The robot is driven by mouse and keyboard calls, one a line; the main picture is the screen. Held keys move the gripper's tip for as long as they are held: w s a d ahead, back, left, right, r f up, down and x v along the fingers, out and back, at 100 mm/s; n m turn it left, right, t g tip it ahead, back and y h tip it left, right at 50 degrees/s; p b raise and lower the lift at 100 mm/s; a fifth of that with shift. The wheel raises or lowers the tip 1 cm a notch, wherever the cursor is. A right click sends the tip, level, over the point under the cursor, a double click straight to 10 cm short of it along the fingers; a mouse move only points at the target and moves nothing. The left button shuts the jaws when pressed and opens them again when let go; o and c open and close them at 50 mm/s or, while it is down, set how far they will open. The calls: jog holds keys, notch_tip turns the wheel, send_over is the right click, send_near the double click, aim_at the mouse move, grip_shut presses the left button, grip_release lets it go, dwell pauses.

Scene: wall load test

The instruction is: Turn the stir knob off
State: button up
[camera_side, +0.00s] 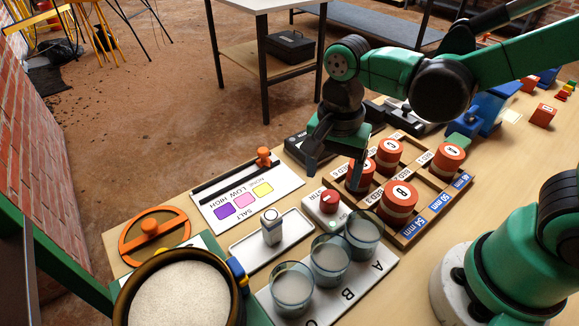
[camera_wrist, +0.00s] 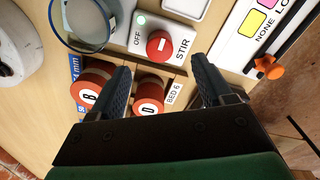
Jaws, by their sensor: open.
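The stir knob (camera_side: 328,200) is a round red knob on a small white box in the side view. In the wrist view the knob (camera_wrist: 160,46) carries a short pale mark, with the word OFF to its left and STIR to its right. A small green light (camera_wrist: 141,20) glows on the box near OFF. My gripper (camera_side: 335,172) is open and points down above and behind the box, near the red weights. In the wrist view my gripper's fingers (camera_wrist: 163,68) are spread wide with the knob ahead of the gap, and nothing is held.
Clear beakers (camera_side: 330,258) stand in front on a white lettered plate. A salt board (camera_side: 246,197) with an orange-handled slider and a tray with a shaker (camera_side: 271,226) are to the left.

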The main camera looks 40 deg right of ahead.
aim_at(330, 196)
jog(key=shift+f, duration=2.8)
grip_shut()
